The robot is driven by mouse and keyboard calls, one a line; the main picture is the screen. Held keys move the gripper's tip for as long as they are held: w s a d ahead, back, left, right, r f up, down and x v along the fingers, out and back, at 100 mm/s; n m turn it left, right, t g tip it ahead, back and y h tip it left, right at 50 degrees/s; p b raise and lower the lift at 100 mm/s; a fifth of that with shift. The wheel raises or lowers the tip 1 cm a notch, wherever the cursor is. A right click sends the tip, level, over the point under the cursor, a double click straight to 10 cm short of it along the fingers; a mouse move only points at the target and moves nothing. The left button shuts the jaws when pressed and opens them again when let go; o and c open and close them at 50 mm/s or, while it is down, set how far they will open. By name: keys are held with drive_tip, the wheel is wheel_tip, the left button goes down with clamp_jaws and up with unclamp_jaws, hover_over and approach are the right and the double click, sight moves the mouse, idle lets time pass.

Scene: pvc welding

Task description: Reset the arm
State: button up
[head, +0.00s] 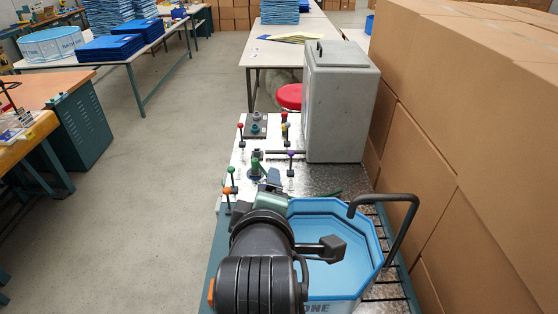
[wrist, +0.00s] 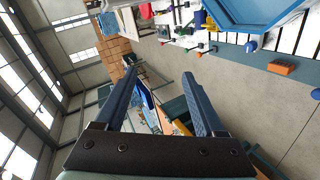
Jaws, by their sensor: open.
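My gripper (wrist: 160,78) shows in the wrist view with its two blue-grey fingers spread apart and nothing between them. The wrist view is tilted sideways and looks out over the hall. In the head view my dark arm rises from the bottom centre beside a blue octagonal tub (head: 333,254). The tub's rim also shows at the upper right of the wrist view (wrist: 255,14), apart from the fingers.
A metal-topped bench (head: 325,177) carries a grey machine housing (head: 340,105) and several colored-knob levers. A black bent handle (head: 401,222) stands over the tub. Stacked cartons (head: 440,140) wall off the right. Open floor (head: 155,190) lies left, with worktables beyond.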

wheel_tip(320, 180, up, 13)
drive_tip(key=m+t+b, duration=0.1)
drive_tip(key=m+t, duration=0.4)
drive_tip(key=s+d+r+m+t+b, duration=0.1)
drive_tip(key=s+r+m+t, duration=0.3)
drive_tip(key=r, duration=0.6)
drive_tip(key=s+d+r+m+t+b, duration=0.1)
drive_tip(key=s+r+m+t, duration=0.4)
drive_tip(key=s+r, duration=0.3)
wheel_tip(320, 180, up, 2)
drive_tip(key=shift+s+r+m+t, duration=0.1)
drive_tip(key=shift+s+m+t, duration=0.05)
drive_tip(key=shift+m+t, duration=0.2)
